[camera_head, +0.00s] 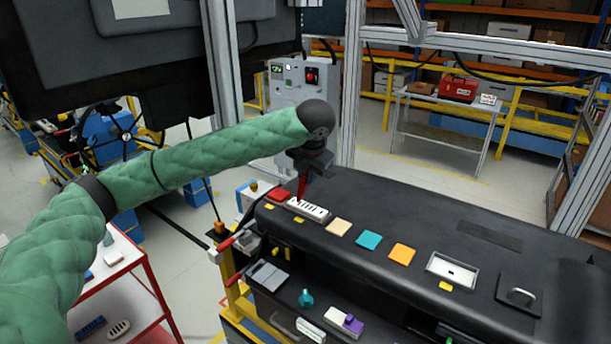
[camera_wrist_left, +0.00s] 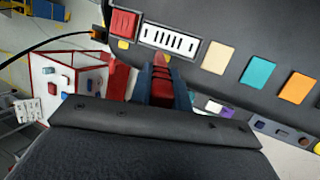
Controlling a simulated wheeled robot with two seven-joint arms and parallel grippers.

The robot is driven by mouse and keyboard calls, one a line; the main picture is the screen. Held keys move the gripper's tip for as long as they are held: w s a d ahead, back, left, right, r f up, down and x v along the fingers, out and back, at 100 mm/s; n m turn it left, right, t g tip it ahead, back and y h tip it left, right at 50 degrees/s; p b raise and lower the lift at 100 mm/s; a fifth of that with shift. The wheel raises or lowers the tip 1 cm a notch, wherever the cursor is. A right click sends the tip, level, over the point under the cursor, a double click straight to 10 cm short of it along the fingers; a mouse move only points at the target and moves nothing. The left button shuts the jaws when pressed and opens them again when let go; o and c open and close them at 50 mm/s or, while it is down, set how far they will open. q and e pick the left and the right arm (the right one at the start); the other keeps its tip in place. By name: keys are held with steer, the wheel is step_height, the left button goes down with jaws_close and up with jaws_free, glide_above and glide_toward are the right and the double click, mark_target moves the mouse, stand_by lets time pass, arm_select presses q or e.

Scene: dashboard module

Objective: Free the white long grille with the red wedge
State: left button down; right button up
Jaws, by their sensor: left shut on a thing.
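The white long grille (camera_head: 308,208) with dark slots lies in the top of the black dashboard (camera_head: 400,225), at its left end. It also shows in the wrist view (camera_wrist_left: 170,41), where it looks flush with the surface. My left gripper (camera_head: 302,178) is shut on the red wedge (camera_head: 301,188), which points down beside the grille. In the wrist view the wedge (camera_wrist_left: 162,88) sits between the fingers, its pale tip close to the grille's lower edge. I cannot tell whether the tip touches. My right gripper is not in view.
A red square (camera_head: 279,195) borders the grille; beige (camera_head: 339,227), teal (camera_head: 369,240) and orange (camera_head: 402,254) squares follow to the right. A white-framed panel (camera_head: 452,270) lies further right. Below is a shelf with loose parts. A red-edged white stand (camera_head: 110,265) stands left.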

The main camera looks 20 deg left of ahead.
mark_target(303, 188)
arm_select(q)
steer(key=shift+s+a+r+m, duration=0.2)
steer(key=shift+s+a+m, duration=0.1)
steer(key=shift+s+a, duration=0.25)
steer(key=shift+w+d+f, duration=0.25)
steer(key=shift+f, duration=0.15)
steer(key=shift+w+d+f, duration=0.2)
steer(key=shift+f, duration=0.2)
steer(key=shift+s+a+f, duration=0.15)
steer(key=shift+f, duration=0.55)
steer(key=shift+s+a+f, duration=0.1)
steer(key=shift+a+f, duration=0.05)
steer(key=shift+f, duration=0.55)
steer(key=shift+d+f, duration=0.15)
steer(key=shift+f, duration=0.7)
steer(key=shift+f, duration=0.15)
